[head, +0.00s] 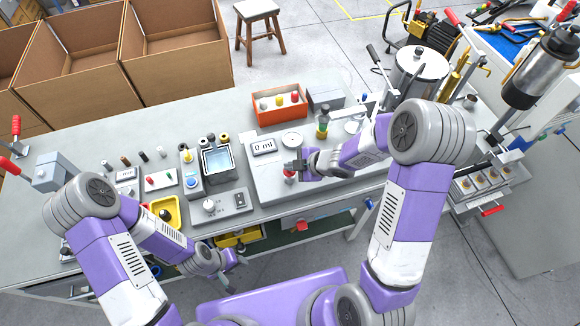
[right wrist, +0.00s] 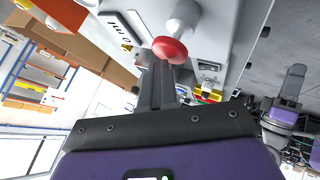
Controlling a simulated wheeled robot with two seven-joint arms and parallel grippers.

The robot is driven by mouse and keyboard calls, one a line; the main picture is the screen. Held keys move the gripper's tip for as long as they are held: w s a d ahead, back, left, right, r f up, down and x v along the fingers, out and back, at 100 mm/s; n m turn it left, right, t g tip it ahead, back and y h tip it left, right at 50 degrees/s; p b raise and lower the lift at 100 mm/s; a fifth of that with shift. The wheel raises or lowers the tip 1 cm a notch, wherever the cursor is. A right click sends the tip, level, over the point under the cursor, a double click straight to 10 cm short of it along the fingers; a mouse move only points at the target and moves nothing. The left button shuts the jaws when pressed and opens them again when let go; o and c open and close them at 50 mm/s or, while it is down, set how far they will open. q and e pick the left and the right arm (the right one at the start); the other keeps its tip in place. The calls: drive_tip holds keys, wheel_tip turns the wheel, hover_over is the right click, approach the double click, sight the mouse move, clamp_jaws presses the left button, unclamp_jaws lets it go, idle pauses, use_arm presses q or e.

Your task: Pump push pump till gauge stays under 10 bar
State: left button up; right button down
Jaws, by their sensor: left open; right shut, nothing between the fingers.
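A red knob on a pale stem (right wrist: 170,50) stands out from a light grey unit in the right wrist view. In the head view the red knob (head: 290,174) shows just under my right gripper (head: 298,168). My right gripper's fingers (right wrist: 156,84) are shut with nothing between them, close beside the knob; I cannot tell if they touch it. A round white dial (head: 291,140) and a second pale round face (head: 352,127) lie on the same unit; no reading is legible. A display (head: 263,147) reads 0 ml. My left gripper (head: 232,263) is open and empty in front of the bench.
A green-and-yellow part (head: 322,128) stands behind my right gripper. An orange box (head: 280,104) with coloured knobs is at the back. A water basin (head: 218,160) and a yellow tray (head: 166,212) are to the left. A metal pot (head: 420,66) stands at the right.

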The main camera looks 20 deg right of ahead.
drive_tip(key=shift+r, duration=0.45)
drive_tip(key=shift+r+p, duration=0.1)
drive_tip(key=shift+p, duration=0.2)
wheel_tip(320, 180, up, 6)
drive_tip(key=p, duration=0.5)
drive_tip(key=shift+p, duration=0.3)
idle(3.1)
wheel_tip(320, 180, down, 6)
drive_tip(key=shift+f, duration=0.15)
idle(1.2)
idle(1.4)
